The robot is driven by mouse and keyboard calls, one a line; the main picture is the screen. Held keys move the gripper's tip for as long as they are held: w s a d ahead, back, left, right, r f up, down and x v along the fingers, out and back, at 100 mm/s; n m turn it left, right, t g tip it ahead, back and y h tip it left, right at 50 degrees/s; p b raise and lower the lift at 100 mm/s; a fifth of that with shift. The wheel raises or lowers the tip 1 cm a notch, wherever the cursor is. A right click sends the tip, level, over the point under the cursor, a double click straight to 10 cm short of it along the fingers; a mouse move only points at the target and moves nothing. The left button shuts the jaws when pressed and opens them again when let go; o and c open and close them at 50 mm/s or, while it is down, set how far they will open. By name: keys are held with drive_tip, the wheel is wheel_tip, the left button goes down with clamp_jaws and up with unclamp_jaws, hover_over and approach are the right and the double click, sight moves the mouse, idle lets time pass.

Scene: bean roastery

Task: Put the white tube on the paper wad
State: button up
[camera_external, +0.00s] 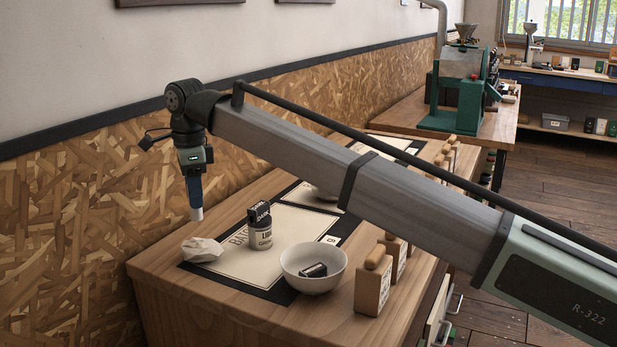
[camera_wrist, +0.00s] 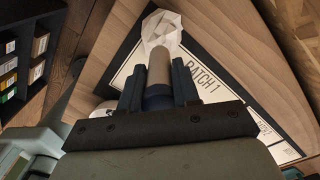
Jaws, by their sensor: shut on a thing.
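In the wrist view the tube (camera_wrist: 158,66) looks tan and points away from my gripper (camera_wrist: 158,92). The crumpled white paper wad (camera_external: 202,249) lies at the near left corner of the dark-bordered mat. The tube's lower end is in the air above the wad, with a clear gap in the external view. In the wrist view the wad (camera_wrist: 162,28) shows just beyond the tube's end, partly covered by it.
A white bowl (camera_external: 312,287) with a black item (camera_external: 314,270) inside stands at the mat's right edge. Tan blocks with wooden tops (camera_external: 372,287) line the table's right side. A panelled wall is behind.

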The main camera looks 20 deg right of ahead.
sight(198, 219)
drive_tip(key=shift+f, duration=3.2)
drive_tip(key=shift+f, duration=0.1)
drive_tip(key=o, duration=1)
drive_tip(key=shift+o, duration=0.2)
wheel_tip(198, 219, up, 12)
drive_tip(key=shift+r, duration=0.1)
